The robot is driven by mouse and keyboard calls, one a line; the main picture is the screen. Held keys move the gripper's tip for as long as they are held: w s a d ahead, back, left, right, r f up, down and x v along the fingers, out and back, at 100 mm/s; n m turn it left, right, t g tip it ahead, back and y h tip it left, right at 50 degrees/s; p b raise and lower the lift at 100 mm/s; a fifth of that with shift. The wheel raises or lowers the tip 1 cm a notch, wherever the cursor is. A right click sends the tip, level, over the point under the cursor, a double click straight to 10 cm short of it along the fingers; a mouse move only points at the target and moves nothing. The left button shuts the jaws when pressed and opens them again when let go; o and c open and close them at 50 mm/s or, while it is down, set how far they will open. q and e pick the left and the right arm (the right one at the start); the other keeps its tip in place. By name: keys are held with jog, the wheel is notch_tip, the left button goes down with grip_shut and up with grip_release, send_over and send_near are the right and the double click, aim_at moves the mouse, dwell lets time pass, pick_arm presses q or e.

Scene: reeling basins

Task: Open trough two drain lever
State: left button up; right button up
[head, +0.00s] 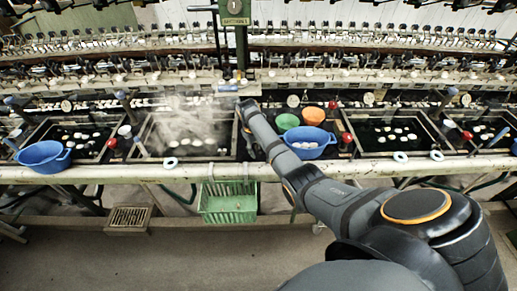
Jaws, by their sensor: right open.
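A row of dark troughs with white cocoons runs along the bench. The second from the left is a steaming trough (160,122); I cannot read which trough is number two. Red knobs (347,137) and blue-tipped levers (128,134) stand between troughs; I cannot tell which is the drain lever. My right arm reaches from the lower right to the bench. My right gripper (243,103) is small, at the arm's far end, beside the steaming trough's right edge. It is open, with nothing visible in it; contact cannot be told. My left gripper is out of view.
A blue basin (43,157) sits at the left rim. Another blue basin (309,150), a green bowl (287,121) and an orange bowl (313,115) stand right of my forearm. A pale rail (120,173) crosses the front. A green crate (228,208) hangs below it.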

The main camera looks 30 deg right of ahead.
jog(key=shift+s+f, duration=0.1)
jog(key=shift+s, duration=0.2)
jog(key=shift+w+f, duration=0.1)
jog(key=shift+w, duration=0.1)
jog(key=shift+c, duration=1.2)
grip_shut()
